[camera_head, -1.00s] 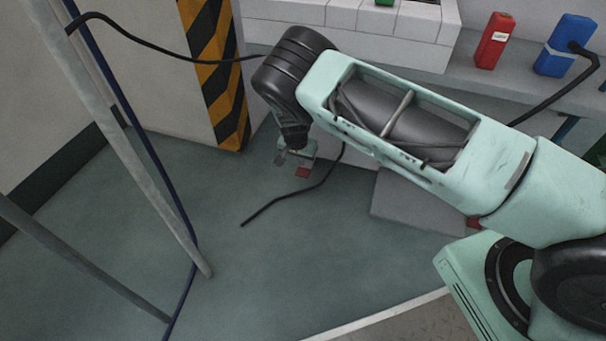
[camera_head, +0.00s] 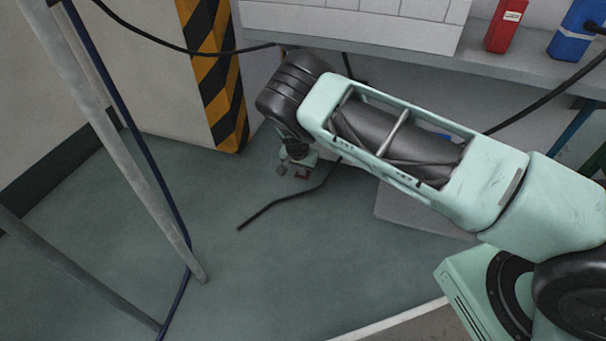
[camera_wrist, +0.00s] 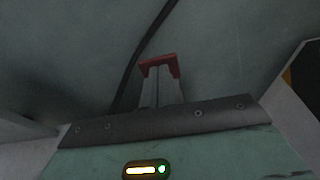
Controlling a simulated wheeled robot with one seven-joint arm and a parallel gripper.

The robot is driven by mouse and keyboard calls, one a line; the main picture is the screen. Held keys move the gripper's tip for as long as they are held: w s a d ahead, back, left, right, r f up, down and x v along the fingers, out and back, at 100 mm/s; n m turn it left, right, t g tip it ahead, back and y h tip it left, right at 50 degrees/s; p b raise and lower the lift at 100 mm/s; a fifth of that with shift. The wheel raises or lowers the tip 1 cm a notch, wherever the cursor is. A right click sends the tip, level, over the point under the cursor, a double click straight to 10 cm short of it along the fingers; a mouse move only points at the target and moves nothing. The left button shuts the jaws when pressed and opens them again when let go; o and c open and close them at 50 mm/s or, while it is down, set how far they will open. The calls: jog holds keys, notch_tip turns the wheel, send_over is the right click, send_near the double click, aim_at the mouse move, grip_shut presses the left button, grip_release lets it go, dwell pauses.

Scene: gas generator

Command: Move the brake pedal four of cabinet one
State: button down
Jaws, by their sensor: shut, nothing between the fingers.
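I cannot make out a brake pedal or cabinet one in either view. My gripper (camera_head: 297,172) hangs low over the green floor in the head view, partly hidden by my wrist. In the wrist view my gripper (camera_wrist: 160,64) shows grey fingers with red tips, closed together and empty. Below it in that view is only floor, with a black cable running past it.
A black cable (camera_head: 285,201) lies on the floor near my gripper. A striped pillar (camera_head: 222,90) stands behind it. Metal poles (camera_head: 142,175) stand at left. A bench (camera_head: 375,53) with a red bottle (camera_head: 506,27) and a blue bottle (camera_head: 572,35) runs along the back. Floor at lower centre is clear.

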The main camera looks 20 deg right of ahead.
aim_at(301, 177)
notch_tip(301, 177, down, 4)
jog(key=shift+f+b, duration=0.1)
jog(key=shift+b, duration=1.15)
jog(key=shift+s+a+r, duration=0.1)
jog(key=shift+r, duration=0.15)
jog(key=s+a+p, duration=0.1)
jog(key=s+p, duration=0.1)
jog(key=shift+s+a+r+p, duration=0.1)
jog(key=shift+a+r+p, duration=0.2)
jog(key=shift+a+r, duration=0.1)
